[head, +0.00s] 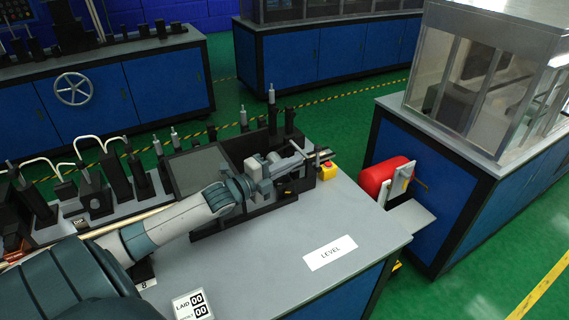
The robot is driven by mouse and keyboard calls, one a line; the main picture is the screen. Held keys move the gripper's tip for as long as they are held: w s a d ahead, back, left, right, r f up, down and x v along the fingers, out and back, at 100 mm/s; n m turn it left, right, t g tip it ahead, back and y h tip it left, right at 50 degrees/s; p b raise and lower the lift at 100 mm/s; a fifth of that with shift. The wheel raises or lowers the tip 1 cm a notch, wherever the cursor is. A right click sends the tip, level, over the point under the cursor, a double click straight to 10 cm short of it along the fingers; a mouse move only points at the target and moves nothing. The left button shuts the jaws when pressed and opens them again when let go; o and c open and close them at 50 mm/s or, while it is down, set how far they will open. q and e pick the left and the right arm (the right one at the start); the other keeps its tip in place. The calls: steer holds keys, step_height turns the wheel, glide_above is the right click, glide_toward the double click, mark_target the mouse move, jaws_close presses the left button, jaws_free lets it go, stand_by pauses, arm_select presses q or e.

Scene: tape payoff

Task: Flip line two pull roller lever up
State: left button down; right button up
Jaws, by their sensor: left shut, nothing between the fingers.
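My left arm reaches in from the lower left over the grey bench top. My left gripper (300,160) is shut and empty. It is at the dark roller unit (262,205) at the bench's far right end. A thin pale rod (297,149) stands out by the fingers. It may be the pull roller lever, but I cannot tell for sure, nor whether it touches the gripper. My wrist and forearm hide part of the unit. My right gripper is not in view.
A red cylinder (385,177) is mounted on the neighbouring blue cabinet (430,185). Dark posts (115,175) line the bench's left side. The bench top around the LEVEL label (330,252) is clear.

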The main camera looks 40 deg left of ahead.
arm_select(q)
steer(key=p+x, duration=0.1)
steer(key=x, duration=0.4)
steer(key=shift+p, duration=0.3)
